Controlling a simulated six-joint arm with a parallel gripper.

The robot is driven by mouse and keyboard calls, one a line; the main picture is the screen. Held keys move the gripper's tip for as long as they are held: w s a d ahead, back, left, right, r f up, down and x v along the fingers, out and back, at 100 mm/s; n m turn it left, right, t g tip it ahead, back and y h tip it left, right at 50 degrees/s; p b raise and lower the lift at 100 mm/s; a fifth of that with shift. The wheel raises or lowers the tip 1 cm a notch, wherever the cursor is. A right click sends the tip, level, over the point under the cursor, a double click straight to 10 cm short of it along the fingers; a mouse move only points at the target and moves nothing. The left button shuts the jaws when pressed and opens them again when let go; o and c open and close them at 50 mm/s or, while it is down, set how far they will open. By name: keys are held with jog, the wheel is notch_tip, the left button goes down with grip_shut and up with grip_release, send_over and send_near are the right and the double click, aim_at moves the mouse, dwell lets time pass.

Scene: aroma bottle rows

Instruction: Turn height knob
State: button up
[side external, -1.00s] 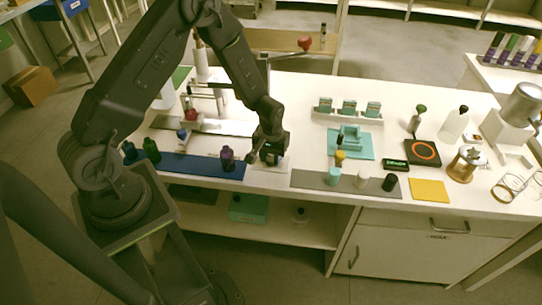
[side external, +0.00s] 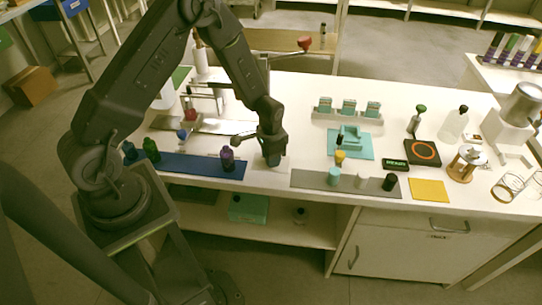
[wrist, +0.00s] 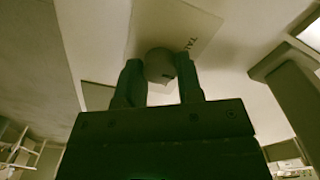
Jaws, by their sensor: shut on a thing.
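In the wrist view, a round, pale grey knob (wrist: 160,66) sits between the two fingers of my gripper (wrist: 158,62). The fingers are shut on its sides. A white plate (wrist: 200,28) with partly visible dark lettering lies behind the knob. In the side view, my gripper (side external: 273,160) points down at the front of the white table (side external: 270,182), between the blue mat (side external: 190,170) and the grey mat (side external: 310,181). The gripper hides the knob there.
A purple bottle (side external: 227,159) stands close left of my gripper on the blue mat, with a green bottle (side external: 152,151) farther left. Small jars, including a black one (side external: 389,182), stand on the grey mat. A teal tray (side external: 364,149) lies to the right.

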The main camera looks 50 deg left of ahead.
jog(key=m, duration=0.4)
jog(key=shift+m, duration=2.2)
jog(key=o, duration=0.9)
notch_tip(320, 180, up, 14)
jog(key=shift+f, duration=0.1)
